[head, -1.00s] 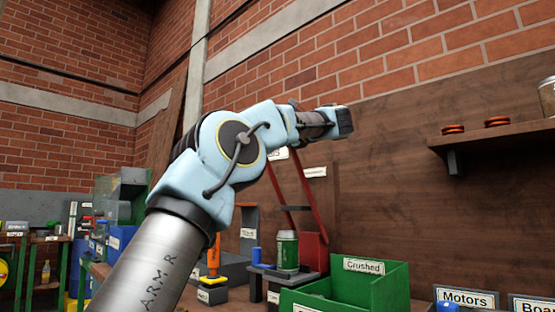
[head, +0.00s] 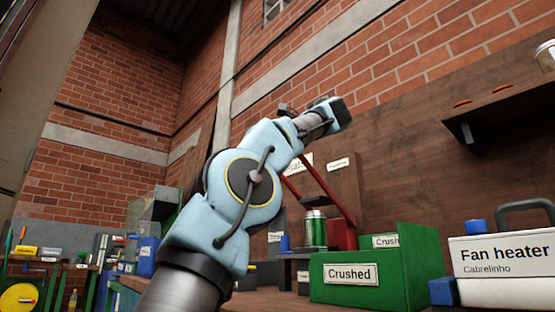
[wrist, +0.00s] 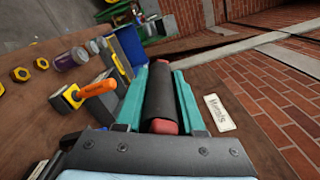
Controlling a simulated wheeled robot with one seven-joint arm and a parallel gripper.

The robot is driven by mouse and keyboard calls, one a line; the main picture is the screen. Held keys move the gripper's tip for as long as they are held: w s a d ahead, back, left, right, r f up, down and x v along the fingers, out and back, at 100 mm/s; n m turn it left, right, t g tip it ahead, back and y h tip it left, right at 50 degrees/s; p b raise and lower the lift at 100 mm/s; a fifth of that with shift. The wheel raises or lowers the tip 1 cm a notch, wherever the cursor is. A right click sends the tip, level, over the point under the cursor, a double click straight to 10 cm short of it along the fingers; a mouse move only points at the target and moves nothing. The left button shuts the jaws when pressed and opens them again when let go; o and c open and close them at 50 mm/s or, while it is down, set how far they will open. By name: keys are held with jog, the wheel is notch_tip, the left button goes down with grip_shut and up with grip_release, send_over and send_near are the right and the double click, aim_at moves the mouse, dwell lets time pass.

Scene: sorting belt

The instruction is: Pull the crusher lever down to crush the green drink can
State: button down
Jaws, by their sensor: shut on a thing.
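The crusher lever shows in the head view as slanted red arms (head: 327,190) rising up and left from a red block. In the wrist view its dark cylindrical handle (wrist: 160,95), with a red end, lies between the two teal fingers of my gripper (wrist: 168,68). My gripper is shut on this handle. In the head view the fingers are hidden behind my arm. The green drink can (head: 316,231) with a silver top stands upright, uncrushed, below the lever and left of the red block. The can is not seen in the wrist view.
A green bin labelled "Crushed" (head: 415,262) stands right of the can. A "Fan heater" box (head: 505,265) is at the far right. A wall shelf (head: 505,106) holds orange discs. The wrist view shows an orange-handled tool (wrist: 98,87) and a blue bin (wrist: 128,48).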

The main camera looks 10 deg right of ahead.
jog(key=shift+n, duration=0.9)
jog(key=shift+s+a+f+b, duration=0.25)
jog(key=shift+a+f+b, duration=0.1)
jog(key=shift+f+b, duration=0.55)
jog(key=shift+s+a+f+b, duration=0.2)
jog(key=shift+a+f+b, duration=0.35)
jog(key=shift+b, duration=0.6)
jog(key=shift+s+a+f+b, duration=0.2)
jog(key=shift+s+f+b, duration=0.05)
jog(key=shift+f+b, duration=0.7)
jog(key=shift+r, duration=0.1)
jog(key=c, duration=0.5)
grip_release()
jog(key=v, duration=1)
jog(key=shift+s+d, duration=0.1)
jog(key=shift+s, duration=0.3)
